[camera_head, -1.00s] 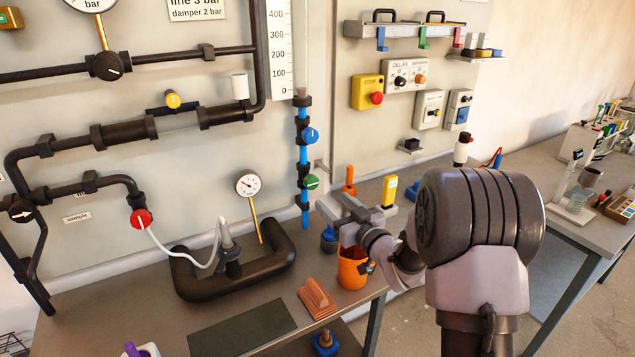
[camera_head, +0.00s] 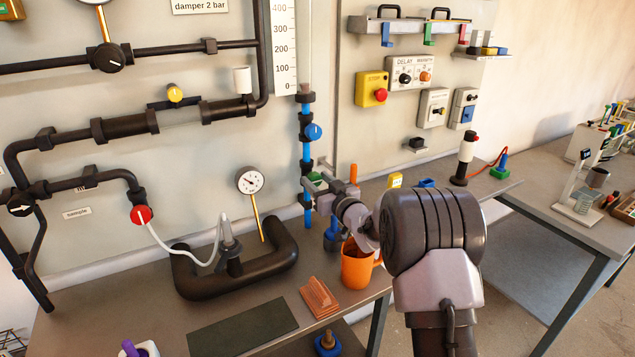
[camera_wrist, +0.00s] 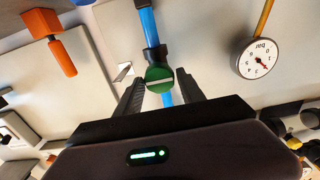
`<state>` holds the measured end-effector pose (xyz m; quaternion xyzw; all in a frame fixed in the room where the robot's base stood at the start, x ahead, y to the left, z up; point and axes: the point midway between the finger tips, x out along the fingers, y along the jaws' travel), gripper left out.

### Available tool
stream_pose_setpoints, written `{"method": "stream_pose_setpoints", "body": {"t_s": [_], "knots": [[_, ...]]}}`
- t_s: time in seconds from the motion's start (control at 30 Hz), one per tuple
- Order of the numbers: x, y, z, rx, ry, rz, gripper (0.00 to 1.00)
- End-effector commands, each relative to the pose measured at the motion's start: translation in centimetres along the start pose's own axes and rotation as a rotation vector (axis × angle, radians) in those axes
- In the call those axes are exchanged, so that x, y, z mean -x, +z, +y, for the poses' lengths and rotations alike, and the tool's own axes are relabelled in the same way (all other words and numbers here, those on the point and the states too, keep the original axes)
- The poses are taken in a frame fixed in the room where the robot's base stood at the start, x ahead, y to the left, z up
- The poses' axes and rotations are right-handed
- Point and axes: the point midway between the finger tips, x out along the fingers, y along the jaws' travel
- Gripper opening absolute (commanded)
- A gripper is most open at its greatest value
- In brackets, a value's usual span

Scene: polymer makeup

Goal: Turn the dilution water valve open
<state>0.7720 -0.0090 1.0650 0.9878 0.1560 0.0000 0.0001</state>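A blue water pipe (camera_head: 306,152) runs down the wall panel and carries a blue knob (camera_head: 313,131) and, below it, a green knob (camera_wrist: 159,78). No label on the pipe names either valve as dilution water. My gripper (camera_wrist: 161,92) is open, with its dark fingers on either side of the green knob in the wrist view. The knob's white line lies roughly across the pipe. I cannot tell whether either finger touches the knob. In the head view, my gripper (camera_head: 314,186) is at the pipe and partly hides the green knob.
An orange cup (camera_head: 356,266) stands on the bench below my arm. A gauge (camera_head: 250,181) on a brass stem and a black looped pipe (camera_head: 235,282) are to the left. An orange-handled thing (camera_wrist: 60,45) is near the gripper in the wrist view.

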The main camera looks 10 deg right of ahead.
Motion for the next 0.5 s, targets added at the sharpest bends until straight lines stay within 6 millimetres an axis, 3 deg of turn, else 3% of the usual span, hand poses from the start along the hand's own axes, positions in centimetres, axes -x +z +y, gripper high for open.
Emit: {"method": "stream_pose_setpoints", "body": {"t_s": [0.03, 0.2, 0.5], "knots": [[0.01, 0.00, 0.00, 0.000, 0.000, 0.000, 0.34], [0.02, 0.00, 0.00, 0.000, 0.000, 0.000, 0.01], [0.01, 0.18, -0.02, 0.039, 0.000, 0.000, 0.00]]}}
